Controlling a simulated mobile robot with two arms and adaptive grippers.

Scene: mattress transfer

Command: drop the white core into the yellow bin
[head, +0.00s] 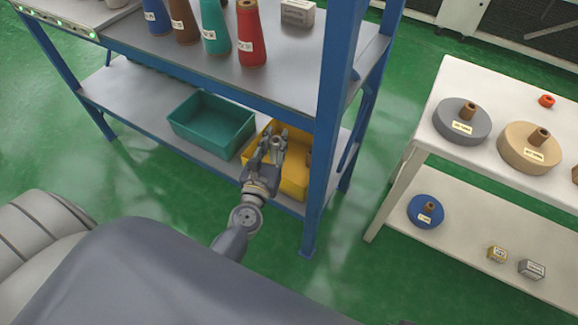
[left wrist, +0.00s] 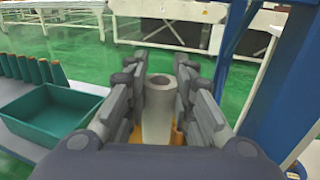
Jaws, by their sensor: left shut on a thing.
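The white core (left wrist: 158,112) is a pale hollow tube, held upright between the fingers of my left gripper (left wrist: 160,85) in the left wrist view. In the head view my left gripper (head: 268,142) is over the yellow bin (head: 295,180) on the lower shelf, and the core's pale top (head: 279,138) shows between the fingers. The yellow bin lies below and mostly behind the gripper in the left wrist view (left wrist: 121,131). A brownish thing shows at the bin's right side, partly hidden by the rack post. My right gripper is in neither view.
A teal bin (head: 212,124) stands left of the yellow bin. The blue rack post (head: 328,130) rises close on the right. The upper shelf (head: 300,60) carries several coloured cones. A white table (head: 480,80) with yarn rolls stands farther right, across open green floor.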

